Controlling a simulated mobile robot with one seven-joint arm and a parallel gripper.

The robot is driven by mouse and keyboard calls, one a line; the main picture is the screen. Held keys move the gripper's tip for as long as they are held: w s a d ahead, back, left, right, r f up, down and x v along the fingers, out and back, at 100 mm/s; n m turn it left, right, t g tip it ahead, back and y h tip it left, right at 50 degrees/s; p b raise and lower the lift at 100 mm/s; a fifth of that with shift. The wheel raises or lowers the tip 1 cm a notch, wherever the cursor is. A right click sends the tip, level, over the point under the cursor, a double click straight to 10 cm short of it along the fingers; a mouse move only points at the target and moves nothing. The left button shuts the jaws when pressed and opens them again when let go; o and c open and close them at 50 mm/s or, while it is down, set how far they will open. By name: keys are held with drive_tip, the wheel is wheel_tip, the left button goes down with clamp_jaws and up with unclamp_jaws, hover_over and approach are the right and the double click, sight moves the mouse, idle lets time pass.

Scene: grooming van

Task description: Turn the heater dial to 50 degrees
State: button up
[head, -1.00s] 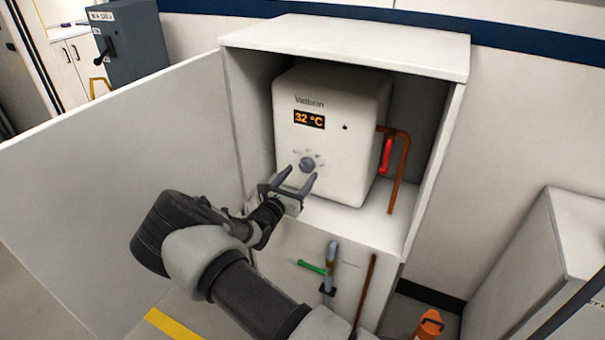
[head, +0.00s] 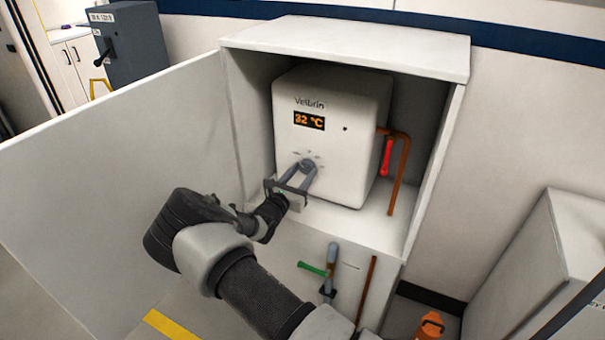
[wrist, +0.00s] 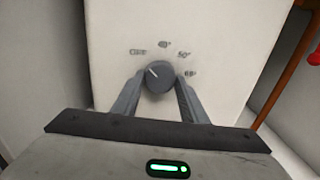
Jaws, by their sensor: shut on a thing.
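The white heater (head: 325,150) stands in an open cabinet and its display (head: 309,120) reads 32 °C. The grey dial (wrist: 158,74) is low on its front; labels OFF, 40°, 50° and what looks like 60° run around it from left to right. The dial's white mark points to the upper left, between OFF and 40°. My gripper (wrist: 160,84) is shut on the dial, one finger on its left and one on its right. In the head view my gripper (head: 306,170) reaches the dial from below, and the fingers partly cover it.
The cabinet door (head: 110,170) stands wide open at the left. A copper pipe (head: 401,170) with a red handle (head: 387,157) is at the heater's right. A green-handled valve (head: 313,268) sits below the cabinet shelf.

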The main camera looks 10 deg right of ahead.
drive_tip(key=shift+m, duration=0.3)
drive_tip(key=m, duration=0.3)
drive_tip(key=shift+m, duration=0.4)
drive_tip(key=m+b, duration=0.1)
drive_tip(key=m, duration=0.3)
drive_tip(key=shift+m, duration=0.3)
drive_tip(key=m+b, duration=0.3)
drive_tip(key=m, duration=0.3)
drive_tip(key=shift+a+f, duration=0.1)
drive_tip(key=shift+m+b, duration=1.1)
drive_tip(key=shift+m, duration=0.1)
drive_tip(key=shift+r, duration=0.2)
drive_tip(key=o, duration=1)
